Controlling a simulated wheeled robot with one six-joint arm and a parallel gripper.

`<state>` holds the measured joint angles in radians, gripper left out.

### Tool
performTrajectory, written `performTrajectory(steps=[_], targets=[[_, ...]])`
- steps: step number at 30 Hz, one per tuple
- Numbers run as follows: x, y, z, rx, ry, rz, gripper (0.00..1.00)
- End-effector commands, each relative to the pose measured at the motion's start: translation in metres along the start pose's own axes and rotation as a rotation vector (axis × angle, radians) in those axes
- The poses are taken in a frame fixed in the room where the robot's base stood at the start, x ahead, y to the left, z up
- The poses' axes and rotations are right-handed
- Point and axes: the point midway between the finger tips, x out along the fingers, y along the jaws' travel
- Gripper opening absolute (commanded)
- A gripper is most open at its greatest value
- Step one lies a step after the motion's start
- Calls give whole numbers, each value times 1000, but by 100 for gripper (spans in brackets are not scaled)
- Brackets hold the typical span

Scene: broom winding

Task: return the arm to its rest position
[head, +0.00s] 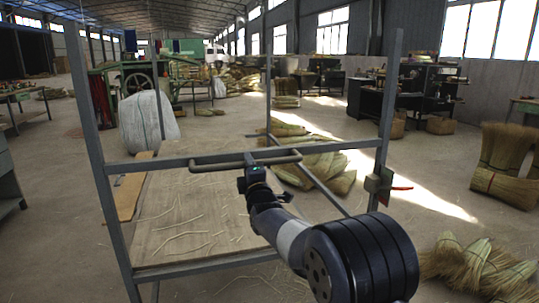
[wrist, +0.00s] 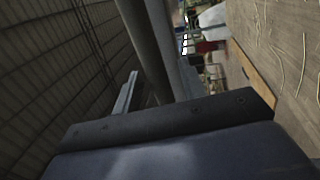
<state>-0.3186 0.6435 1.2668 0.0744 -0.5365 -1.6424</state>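My arm reaches from the lower right of the head view to a grey metal frame (head: 113,235). My gripper (head: 251,162) is at the frame's front handle bar (head: 215,167), overlapping it in the picture. The fingers are small and dark there, and I cannot tell whether they close around the bar or only sit against it. In the wrist view, my dark gripper body fills the bottom. The grey bar (wrist: 146,45) runs down from the top and passes out of sight behind it. The fingertips are hidden in the wrist view.
The frame's uprights stand on both sides of my arm. A wooden board (head: 175,210) with loose straws lies inside the frame. A small box with a red lever (head: 380,186) is on the right post. Straw bundles (head: 500,160) stand at right; more (head: 478,268) lie below.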

Motion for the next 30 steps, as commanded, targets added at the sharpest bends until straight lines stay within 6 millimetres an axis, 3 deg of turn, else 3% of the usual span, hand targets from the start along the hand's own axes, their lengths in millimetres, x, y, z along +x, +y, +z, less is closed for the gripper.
performTrajectory(steps=[8,20,25,30], targets=[[20,0,0,0,0,0,40],[19,0,0,0,0,0,40],[13,1,0,0,0,2,40],[-4,1,0,0,0,0,40]])
